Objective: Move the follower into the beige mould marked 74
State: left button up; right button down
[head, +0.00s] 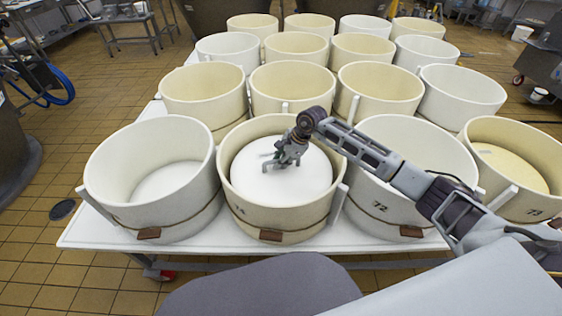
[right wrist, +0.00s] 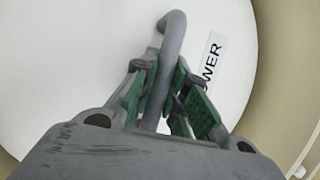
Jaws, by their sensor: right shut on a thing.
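The follower (head: 300,180) is a white disc with a grey bent handle (right wrist: 172,50) and a label ending in "WER" (right wrist: 212,58). It lies within the rim of the beige mould marked 74 (head: 262,218), in the front row. The mould's beige wall also shows around the disc in the right wrist view (right wrist: 285,90). How deep the disc sits, and whether it rests on anything, I cannot tell. My right gripper (head: 283,160) is above the disc, its green-padded fingers shut on the handle. My left gripper is not in view.
A white mould (head: 150,165) stands close on the left and another, marked 72 (head: 380,208), on the right under my right arm. A beige mould marked 73 (head: 515,150) is farther right. Several more moulds crowd the white table (head: 100,232) behind.

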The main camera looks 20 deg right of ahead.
jog(key=shift+w+f+b, duration=0.1)
jog(key=shift+f+b, duration=0.4)
dwell(1.4)
jog(key=c, duration=1.4)
grip_release()
jog(key=shift+o, duration=0.3)
jog(key=shift+f, duration=0.3)
jog(key=v, duration=1.2)
jog(key=shift+r, duration=0.2)
notch_tip(320, 180, up, 9)
jog(key=p, duration=0.9)
jog(key=shift+r+p, duration=0.45)
jog(key=shift+p, duration=0.05)
